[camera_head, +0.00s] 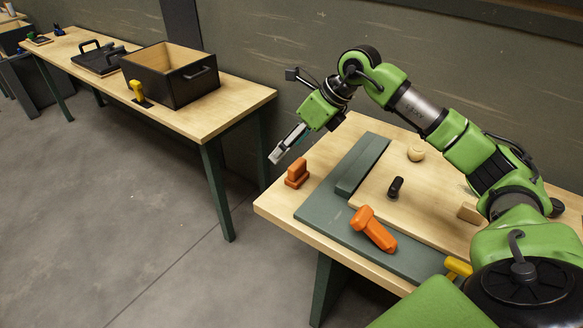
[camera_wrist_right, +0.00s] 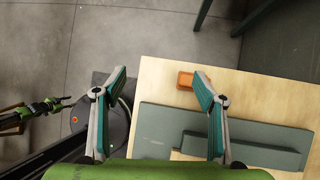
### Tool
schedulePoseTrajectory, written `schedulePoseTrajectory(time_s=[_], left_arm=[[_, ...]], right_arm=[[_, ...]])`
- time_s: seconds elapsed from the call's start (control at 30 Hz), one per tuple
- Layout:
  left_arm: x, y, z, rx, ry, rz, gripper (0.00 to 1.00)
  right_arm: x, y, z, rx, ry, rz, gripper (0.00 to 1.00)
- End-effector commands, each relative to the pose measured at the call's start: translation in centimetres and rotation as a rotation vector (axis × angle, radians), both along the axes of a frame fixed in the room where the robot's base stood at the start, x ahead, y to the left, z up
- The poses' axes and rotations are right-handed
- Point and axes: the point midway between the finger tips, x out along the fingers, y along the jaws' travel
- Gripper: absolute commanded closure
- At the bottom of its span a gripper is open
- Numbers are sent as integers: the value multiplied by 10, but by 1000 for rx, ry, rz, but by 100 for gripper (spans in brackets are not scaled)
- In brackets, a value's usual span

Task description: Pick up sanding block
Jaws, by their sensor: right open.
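The sanding block appears to be the small orange block with a raised grip (camera_head: 297,174), near the left corner of the near workbench. It also shows in the right wrist view as an orange block (camera_wrist_right: 186,79), partly hidden by the right-hand finger. My right gripper (camera_head: 284,148) is above and a little left of the block in the head view, apart from it. In the wrist view the right gripper (camera_wrist_right: 160,83) has its fingers wide apart with nothing between them, and the block lies toward the right-hand finger.
A green mat (camera_head: 318,213) with a raised green bar (camera_head: 362,164) covers part of the near bench. An open box (camera_head: 172,75) sits on the far bench.

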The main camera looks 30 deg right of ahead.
Motion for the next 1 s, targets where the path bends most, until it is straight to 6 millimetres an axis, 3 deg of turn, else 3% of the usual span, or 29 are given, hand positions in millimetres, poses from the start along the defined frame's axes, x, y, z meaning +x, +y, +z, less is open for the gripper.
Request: schedulePoseTrajectory(time_s=[0.03, 0.1, 0.23, 0.6, 0.83, 1.0], left_arm=[[0, 0, 0, 0, 1, 0, 60], [0, 0, 0, 0, 1, 0, 60], [0, 0, 1, 0, 1, 0, 60], [-1, 0, 13, 0, 2, 0, 60], [-1, 0, 16, 1, 2, -1, 60], [-1, 0, 30, -1, 1, -1, 60]], right_arm=[[-3, -27, 5, -67, 19, -30, 35], [-10, -52, 8, -134, 49, -60, 35], [-15, -74, 6, -191, 78, -89, 35], [8, -64, -54, -193, 83, -90, 35], [14, -61, -70, -194, 80, -89, 35], [22, -52, -89, -190, 83, -88, 35]])
